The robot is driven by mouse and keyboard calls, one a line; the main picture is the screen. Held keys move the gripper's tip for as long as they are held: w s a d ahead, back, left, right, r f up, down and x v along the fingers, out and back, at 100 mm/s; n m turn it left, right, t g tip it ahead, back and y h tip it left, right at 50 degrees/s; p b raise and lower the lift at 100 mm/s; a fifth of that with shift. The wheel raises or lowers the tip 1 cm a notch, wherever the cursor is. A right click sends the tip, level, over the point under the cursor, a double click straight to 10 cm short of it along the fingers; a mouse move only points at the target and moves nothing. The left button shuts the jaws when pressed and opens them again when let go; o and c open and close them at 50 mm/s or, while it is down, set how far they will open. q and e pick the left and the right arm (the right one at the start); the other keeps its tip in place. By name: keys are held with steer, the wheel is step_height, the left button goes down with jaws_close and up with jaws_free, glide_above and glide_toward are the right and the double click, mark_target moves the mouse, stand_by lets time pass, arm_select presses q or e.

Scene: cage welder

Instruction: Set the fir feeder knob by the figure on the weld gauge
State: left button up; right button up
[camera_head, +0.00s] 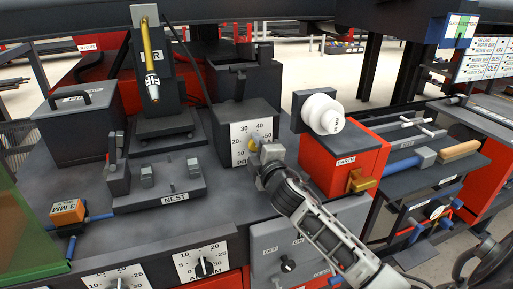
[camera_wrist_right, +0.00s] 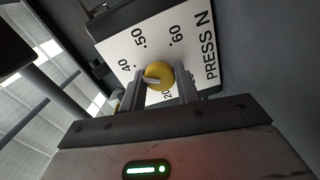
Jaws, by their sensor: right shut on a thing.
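My right gripper (camera_head: 262,158) is shut on a yellow knob (camera_head: 253,145) on a white dial plate (camera_head: 240,133) marked PRESS. The right wrist view shows the gripper's two fingers (camera_wrist_right: 161,88) either side of the yellow knob (camera_wrist_right: 163,72), with a pale pointer on it. That plate (camera_wrist_right: 128,40) reads PRESS N, with 40, 50 and 60 legible; the fingers hide part of the scale. I cannot make out a fir feeder label or the weld gauge's figure. My left gripper is out of view.
Two more dials, a black knob dial (camera_head: 203,266) and one at the lower left (camera_head: 118,281), line the front edge.

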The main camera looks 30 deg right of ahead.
steer(key=o, duration=1)
steer(key=shift+d, duration=0.1)
steer(key=shift+c, duration=0.2)
steer(key=shift+s, duration=0.1)
steer(key=b+v, duration=0.1)
steer(key=v, duration=1.5)
steer(key=shift+r+b, duration=0.1)
steer(key=shift+b, duration=0.25)
